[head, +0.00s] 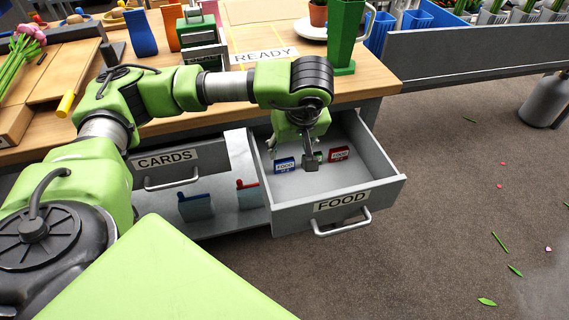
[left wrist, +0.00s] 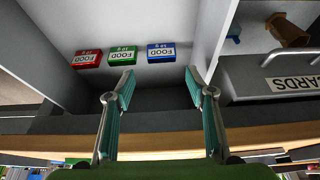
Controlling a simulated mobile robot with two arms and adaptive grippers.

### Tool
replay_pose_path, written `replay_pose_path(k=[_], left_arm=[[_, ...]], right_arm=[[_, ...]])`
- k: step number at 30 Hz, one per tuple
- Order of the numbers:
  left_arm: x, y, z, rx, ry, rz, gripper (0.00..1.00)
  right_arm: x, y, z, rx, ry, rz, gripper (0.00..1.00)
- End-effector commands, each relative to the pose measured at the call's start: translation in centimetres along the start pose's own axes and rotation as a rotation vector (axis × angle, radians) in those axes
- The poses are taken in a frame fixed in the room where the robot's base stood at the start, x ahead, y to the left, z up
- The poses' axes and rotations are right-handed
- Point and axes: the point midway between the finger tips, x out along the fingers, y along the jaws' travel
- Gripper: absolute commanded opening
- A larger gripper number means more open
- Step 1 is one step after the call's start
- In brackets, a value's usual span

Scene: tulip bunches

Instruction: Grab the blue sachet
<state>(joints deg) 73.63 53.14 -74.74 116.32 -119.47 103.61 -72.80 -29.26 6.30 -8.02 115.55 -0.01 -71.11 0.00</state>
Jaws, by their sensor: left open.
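The blue sachet (head: 285,164), marked FOOD, stands in the open FOOD drawer (head: 385,187), left of a red sachet (head: 338,153). In the left wrist view the blue sachet (left wrist: 161,52) is at the right end of a row with a green sachet (left wrist: 122,54) and the red sachet (left wrist: 87,58). My left gripper (head: 312,158) reaches down into the drawer, to the right of the blue sachet in the head view, partly covering the green one. In the left wrist view the left gripper (left wrist: 159,78) is open and empty, its fingertips apart from the sachets. My right gripper is not in view.
The drawer's walls stand around the sachets. The CARDS drawer front (head: 168,160) is to the left. Blue (head: 195,206) and red-topped (head: 249,194) items stand low beside the FOOD drawer. A tall green vase (head: 344,38) stands on the table. Open floor lies to the right.

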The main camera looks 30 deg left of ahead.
Motion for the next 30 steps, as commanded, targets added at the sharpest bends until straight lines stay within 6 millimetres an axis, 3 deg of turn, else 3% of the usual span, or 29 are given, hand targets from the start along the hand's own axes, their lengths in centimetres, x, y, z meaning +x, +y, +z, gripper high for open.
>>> replay_pose_path(k=[3,11,19,29,30], left_arm=[[2.2,-0.1,0.0,-0.002,-0.001,-0.003,0.5],[4.2,-0.1,-0.1,-0.002,-0.001,-0.001,0.5],[8.1,-0.4,-0.6,-0.001,-0.002,-0.001,0.5],[8.8,-0.3,-0.6,0.0,0.0,0.001,0.5],[8.8,-0.3,-0.6,0.0,-0.001,0.001,0.42]], right_arm=[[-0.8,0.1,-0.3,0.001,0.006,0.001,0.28],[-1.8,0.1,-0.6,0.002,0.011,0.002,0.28],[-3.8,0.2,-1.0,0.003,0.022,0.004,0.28],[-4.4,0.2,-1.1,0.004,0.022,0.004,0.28],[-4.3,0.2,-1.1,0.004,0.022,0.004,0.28]])
